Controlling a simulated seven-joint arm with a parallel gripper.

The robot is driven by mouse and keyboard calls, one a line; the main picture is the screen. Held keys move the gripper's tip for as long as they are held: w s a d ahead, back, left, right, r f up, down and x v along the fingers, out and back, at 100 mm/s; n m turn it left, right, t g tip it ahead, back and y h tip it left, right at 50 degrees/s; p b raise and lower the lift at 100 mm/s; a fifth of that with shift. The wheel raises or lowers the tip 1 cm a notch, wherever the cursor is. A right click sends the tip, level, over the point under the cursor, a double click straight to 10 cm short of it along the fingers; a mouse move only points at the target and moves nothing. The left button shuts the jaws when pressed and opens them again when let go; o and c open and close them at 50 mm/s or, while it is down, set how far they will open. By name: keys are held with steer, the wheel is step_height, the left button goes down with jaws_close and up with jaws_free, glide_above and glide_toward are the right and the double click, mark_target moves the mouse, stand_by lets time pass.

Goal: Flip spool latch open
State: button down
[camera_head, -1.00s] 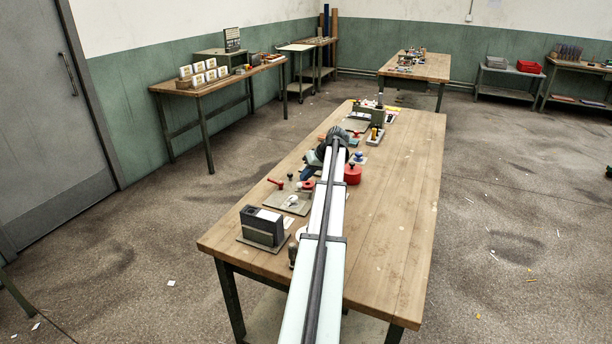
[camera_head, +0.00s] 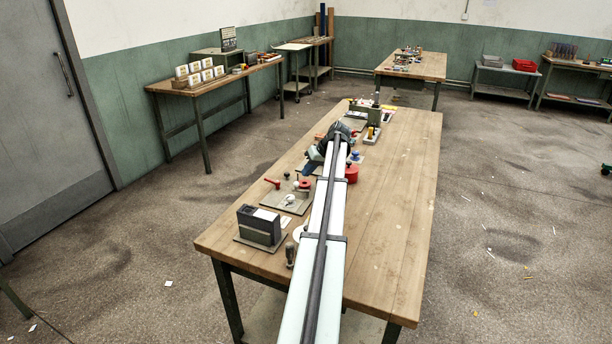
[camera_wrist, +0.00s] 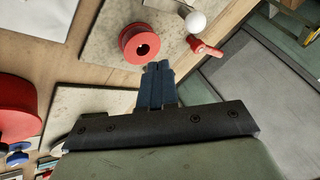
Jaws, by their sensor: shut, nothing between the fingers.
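My gripper (camera_wrist: 157,88) points at a grey board (camera_wrist: 105,30), its dark blue fingers shut together with nothing between them. A red spool-like ring (camera_wrist: 140,43) with a dark centre hole sits on the board just beyond the fingertips. A small red lever (camera_wrist: 205,47) lies to its right, beside a white ball (camera_wrist: 196,22). I cannot tell for sure which red part is the latch.
A red round container (camera_head: 351,173) stands right of my arm; it fills the left edge of the wrist view (camera_wrist: 14,108). A dark box (camera_head: 260,226) stands at the near left of the table. The table's right side (camera_head: 395,220) is clear.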

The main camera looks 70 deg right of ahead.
steer(key=s+d+r, duration=0.3)
steer(key=d+r, duration=0.2)
steer(key=r, duration=0.3)
steer(key=shift+d+r, duration=0.3)
steer(key=shift+d, duration=0.05)
steer(key=shift+w, duration=0.1)
